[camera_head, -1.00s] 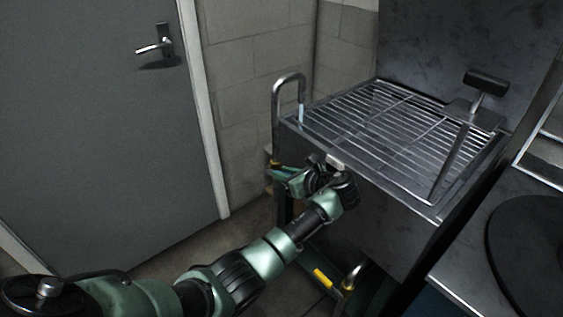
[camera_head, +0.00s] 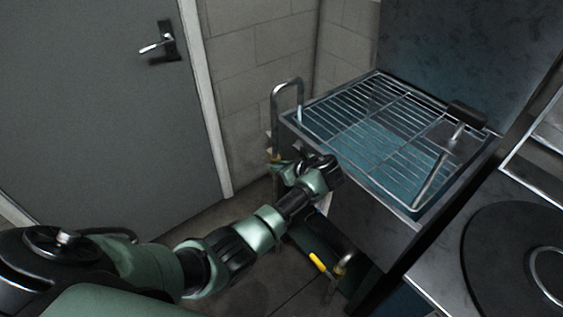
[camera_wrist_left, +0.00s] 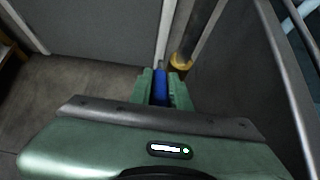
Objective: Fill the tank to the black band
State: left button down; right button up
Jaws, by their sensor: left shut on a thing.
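The tank (camera_head: 337,146) is a metal basin under a wire rack (camera_head: 370,112). Blue-tinted water (camera_head: 398,150) shows through the rack. A bent metal spout (camera_head: 288,84) hooks over its left corner, with a pale stream (camera_head: 299,114) below its mouth. My left gripper (camera_head: 280,166) is beside the pipe, below the spout. In the left wrist view its fingers (camera_wrist_left: 160,75) are shut on a blue handle (camera_wrist_left: 160,90) next to a pipe with a yellow collar (camera_wrist_left: 181,62). I cannot make out the black band. My right gripper is not in view.
A yellow-handled valve (camera_head: 318,262) sits low under the tank. A metal piece with a black block (camera_head: 467,114) stands at the rack's right. A counter with a dark round plate (camera_head: 500,262) is at the right. A grey door (camera_head: 85,110) is at the left.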

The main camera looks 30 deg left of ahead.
pick_arm(q)
jog(key=shift+w+a+r+g+h+p, duration=0.25)
jog(key=shift+a+r+h+p, duration=0.35)
jog(key=shift+p, duration=1.15)
jog(key=shift+w+a+r+g+h+p, duration=0.3)
jog(key=shift+r+h+p, duration=0.4)
jog(key=shift+p, duration=1)
jog(key=shift+w+a+r+g+h+p, duration=0.2)
jog(key=shift+a+h+p, duration=0.45)
jog(key=shift+p, duration=0.5)
jog(key=c, duration=1.3)
grip_release()
jog(key=shift+s+d, duration=0.1)
jog(key=shift+s, duration=0.05)
jog(key=shift+d+f, duration=0.15)
jog(key=shift+f, duration=0.1)
